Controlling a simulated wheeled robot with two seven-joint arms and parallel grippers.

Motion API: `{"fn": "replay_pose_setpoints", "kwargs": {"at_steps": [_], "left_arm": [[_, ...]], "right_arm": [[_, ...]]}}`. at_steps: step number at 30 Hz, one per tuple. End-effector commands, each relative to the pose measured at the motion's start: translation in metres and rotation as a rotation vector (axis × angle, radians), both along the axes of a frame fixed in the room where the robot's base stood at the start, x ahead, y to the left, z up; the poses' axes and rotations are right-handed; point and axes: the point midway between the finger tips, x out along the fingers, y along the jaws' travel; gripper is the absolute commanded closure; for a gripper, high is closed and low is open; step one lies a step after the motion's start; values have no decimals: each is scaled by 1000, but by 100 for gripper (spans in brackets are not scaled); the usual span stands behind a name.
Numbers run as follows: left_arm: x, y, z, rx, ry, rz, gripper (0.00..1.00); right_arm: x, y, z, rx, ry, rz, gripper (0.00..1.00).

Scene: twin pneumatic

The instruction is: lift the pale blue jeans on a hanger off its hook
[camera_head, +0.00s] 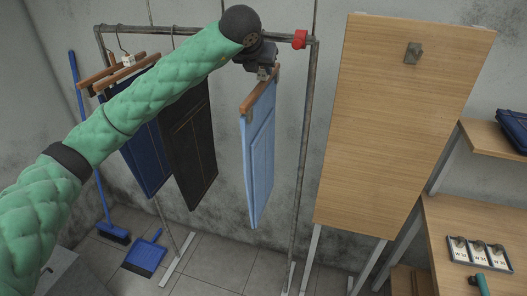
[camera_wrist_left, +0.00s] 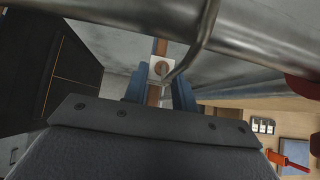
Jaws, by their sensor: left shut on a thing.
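The pale blue jeans (camera_head: 259,160) hang folded from a wooden hanger (camera_head: 258,98) near the right end of the metal clothes rail (camera_head: 277,38). My left gripper (camera_head: 264,72) is at the top of this hanger, just below the rail. In the left wrist view its two fingers (camera_wrist_left: 159,92) are on either side of the wooden hanger, shut on it near the white tag (camera_wrist_left: 160,68). The metal hook (camera_wrist_left: 205,35) rises from there to the rail (camera_wrist_left: 150,15). My forearm hides part of the rail. My right gripper is not in view.
Black trousers (camera_head: 190,145) and dark blue jeans (camera_head: 148,160) hang to the left. A red clamp (camera_head: 300,39) and the rack's right post (camera_head: 306,140) are close on the right. A wooden panel with a grey hook (camera_head: 413,53) stands further right. A blue broom (camera_head: 114,233) and dustpan (camera_head: 146,254) are below.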

Motion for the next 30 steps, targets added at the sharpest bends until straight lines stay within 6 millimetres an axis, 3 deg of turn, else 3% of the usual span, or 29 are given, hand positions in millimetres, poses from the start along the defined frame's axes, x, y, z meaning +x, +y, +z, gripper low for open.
{"fn": "replay_pose_setpoints", "kwargs": {"at_steps": [30], "left_arm": [[0, 0, 28, 0, -1, 0, 98]], "right_arm": [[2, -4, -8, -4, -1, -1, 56]]}}
